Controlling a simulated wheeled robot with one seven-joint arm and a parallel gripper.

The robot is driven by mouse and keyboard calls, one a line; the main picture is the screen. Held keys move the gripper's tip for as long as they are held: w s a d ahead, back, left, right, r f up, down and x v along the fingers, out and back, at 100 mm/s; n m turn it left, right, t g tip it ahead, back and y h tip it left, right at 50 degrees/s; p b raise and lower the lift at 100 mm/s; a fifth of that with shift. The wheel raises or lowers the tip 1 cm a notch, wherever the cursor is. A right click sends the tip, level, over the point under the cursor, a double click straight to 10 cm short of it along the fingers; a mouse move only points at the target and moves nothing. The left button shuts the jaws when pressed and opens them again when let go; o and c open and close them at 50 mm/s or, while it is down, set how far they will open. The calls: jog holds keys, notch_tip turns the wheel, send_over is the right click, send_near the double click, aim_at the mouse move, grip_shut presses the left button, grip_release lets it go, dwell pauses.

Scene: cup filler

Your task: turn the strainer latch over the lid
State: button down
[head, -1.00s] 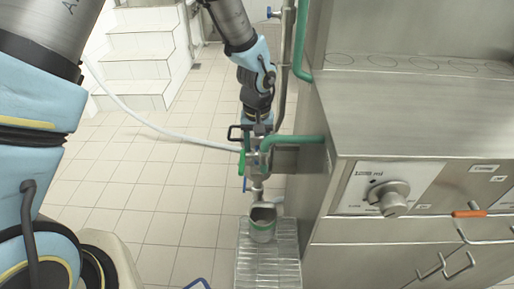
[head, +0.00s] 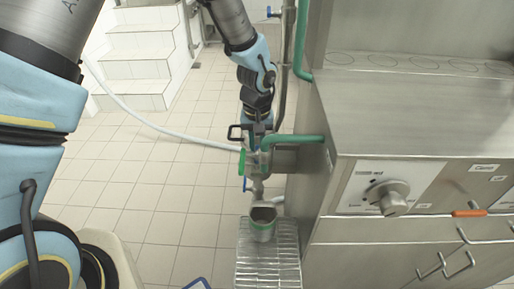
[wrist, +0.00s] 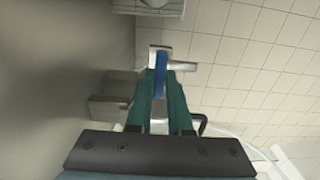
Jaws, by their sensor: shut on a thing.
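A blue lever, which looks like the strainer latch (wrist: 161,72), stands between my gripper's (wrist: 160,83) two green fingers in the wrist view. The fingers are shut on it. Bare metal of the strainer fitting (wrist: 158,51) shows beyond it, with a short pipe stub to the right. In the head view my gripper (head: 252,174) reaches down at the metal pipework left of the cabinet, and a small bit of blue latch (head: 247,184) shows below the fingers. The lid cannot be told apart from the fitting, and the fingers hide part of the latch.
The steel cabinet (head: 420,120) with a dial (head: 392,197) is close on the right. A green pipe (head: 295,140) runs beside my gripper. Tiled floor (head: 150,190) is open to the left.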

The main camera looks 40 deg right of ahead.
jog(key=shift+m, duration=0.4)
jog(key=m, duration=0.3)
jog(key=shift+m, duration=0.3)
jog(key=m, duration=0.4)
jog(key=shift+m+p, duration=0.3)
jog(key=shift+p, duration=0.1)
jog(key=m+p, duration=0.1)
jog(key=m, duration=0.3)
jog(key=shift+r+m, duration=0.1)
jog(key=shift+m, duration=0.2)
jog(key=shift+m+p, duration=0.55)
jog(key=shift+m, duration=1.65)
jog(key=c, duration=0.8)
grip_release()
jog(key=shift+c, duration=0.2)
